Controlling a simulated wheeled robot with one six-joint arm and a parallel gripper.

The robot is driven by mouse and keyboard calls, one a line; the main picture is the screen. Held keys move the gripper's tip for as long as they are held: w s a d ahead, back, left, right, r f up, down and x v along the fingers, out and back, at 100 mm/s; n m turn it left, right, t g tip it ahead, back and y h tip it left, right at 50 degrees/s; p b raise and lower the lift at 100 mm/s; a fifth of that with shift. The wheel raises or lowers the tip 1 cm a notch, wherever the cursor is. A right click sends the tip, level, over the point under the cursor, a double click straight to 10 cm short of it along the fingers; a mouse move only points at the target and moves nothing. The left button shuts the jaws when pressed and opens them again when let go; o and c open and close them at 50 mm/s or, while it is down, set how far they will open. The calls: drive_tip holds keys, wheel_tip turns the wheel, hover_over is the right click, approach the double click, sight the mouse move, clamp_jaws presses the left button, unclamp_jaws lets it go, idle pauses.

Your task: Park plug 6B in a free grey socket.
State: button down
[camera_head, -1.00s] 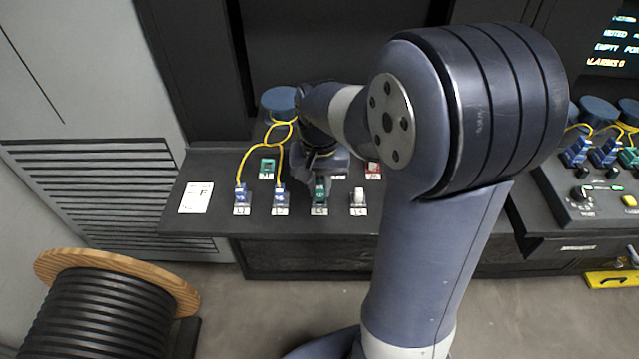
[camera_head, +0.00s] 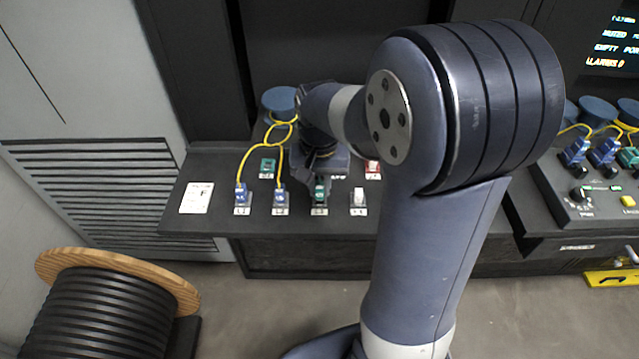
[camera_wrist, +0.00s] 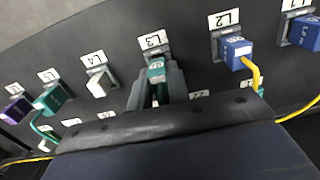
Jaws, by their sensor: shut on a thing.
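A green plug (camera_head: 320,188) stands at the grey socket marked L3, and it also shows in the wrist view (camera_wrist: 156,72). Its own lettering is too small to read, so I cannot confirm that it is 6B. My gripper (camera_head: 319,180) is shut on this plug, with a finger on each side of it in the wrist view (camera_wrist: 158,90). The plug appears in line with the L3 socket (camera_wrist: 156,53); how deep it sits is unclear. Blue plugs occupy L1 (camera_head: 241,194) and L2 (camera_head: 280,196). L4 holds a white piece (camera_head: 358,195).
Yellow cables (camera_head: 246,160) loop from the blue plugs to the left of my gripper. A green socket (camera_head: 267,166) and a red socket (camera_head: 373,168) sit behind. The wrist view shows another green plug (camera_wrist: 53,99) and a purple plug (camera_wrist: 16,109) beyond L4.

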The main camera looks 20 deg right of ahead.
drive_tip(key=shift+f+b, duration=0.4)
drive_tip(key=shift+f, duration=0.2)
drive_tip(key=c, duration=1.3)
unclamp_jaws()
drive_tip(key=shift+o, duration=0.2)
drive_tip(key=shift+r, duration=0.15)
wheel_tip(320, 180, up, 11)
drive_tip(key=shift+f+p, duration=0.2)
drive_tip(key=shift+p, duration=0.1)
